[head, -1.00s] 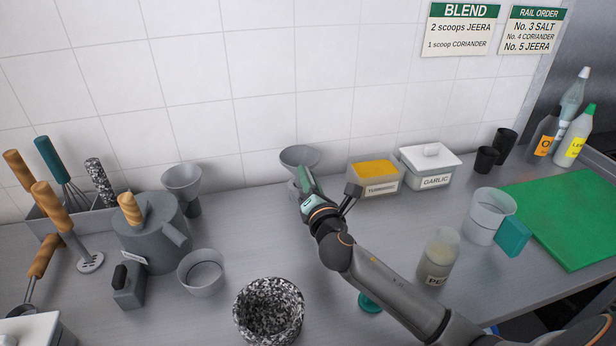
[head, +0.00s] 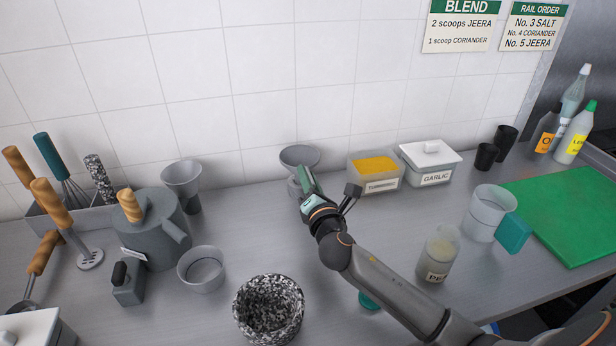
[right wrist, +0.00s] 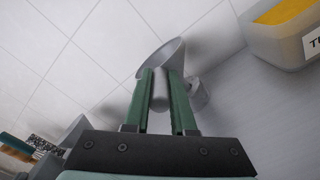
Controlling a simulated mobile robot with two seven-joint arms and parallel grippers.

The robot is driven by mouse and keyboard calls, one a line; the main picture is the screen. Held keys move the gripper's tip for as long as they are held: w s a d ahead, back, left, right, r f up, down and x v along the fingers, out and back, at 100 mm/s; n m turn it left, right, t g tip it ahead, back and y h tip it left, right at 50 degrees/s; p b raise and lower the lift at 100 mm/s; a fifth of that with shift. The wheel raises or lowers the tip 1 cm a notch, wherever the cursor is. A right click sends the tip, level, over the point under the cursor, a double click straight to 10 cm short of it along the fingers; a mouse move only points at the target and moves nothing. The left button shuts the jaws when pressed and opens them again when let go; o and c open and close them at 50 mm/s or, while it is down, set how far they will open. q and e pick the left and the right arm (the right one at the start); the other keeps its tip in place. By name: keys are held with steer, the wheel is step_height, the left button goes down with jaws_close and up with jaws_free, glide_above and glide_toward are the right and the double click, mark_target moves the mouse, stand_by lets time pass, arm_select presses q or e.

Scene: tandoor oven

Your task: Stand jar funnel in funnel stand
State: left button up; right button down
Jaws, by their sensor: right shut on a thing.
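A grey funnel (head: 300,157), seemingly the jar funnel, is at the back of the counter near the tiled wall, wide mouth up. My right gripper (head: 305,182) is shut on its narrow lower part. In the right wrist view, the funnel's cone (right wrist: 163,58) tilts beyond the fingertips and its spout lies between the green fingers (right wrist: 161,88). A small grey round piece (right wrist: 198,95) shows just beside it, perhaps the funnel stand; I cannot tell whether they touch. My left gripper is not in view.
Another grey funnel-shaped vessel (head: 182,176) stands left, near a grey can (head: 152,235). A grey open cup (head: 201,269) and speckled mortar (head: 268,308) stand in front. A turmeric box (head: 376,184) and garlic box (head: 430,177) are close on the right.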

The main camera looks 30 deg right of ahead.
steer(key=shift+f, duration=0.2)
steer(key=shift+f+b, duration=0.5)
steer(key=shift+f, duration=0.1)
stand_by(0.5)
steer(key=shift+f, duration=0.2)
stand_by(0.3)
jaws_free()
stand_by(0.7)
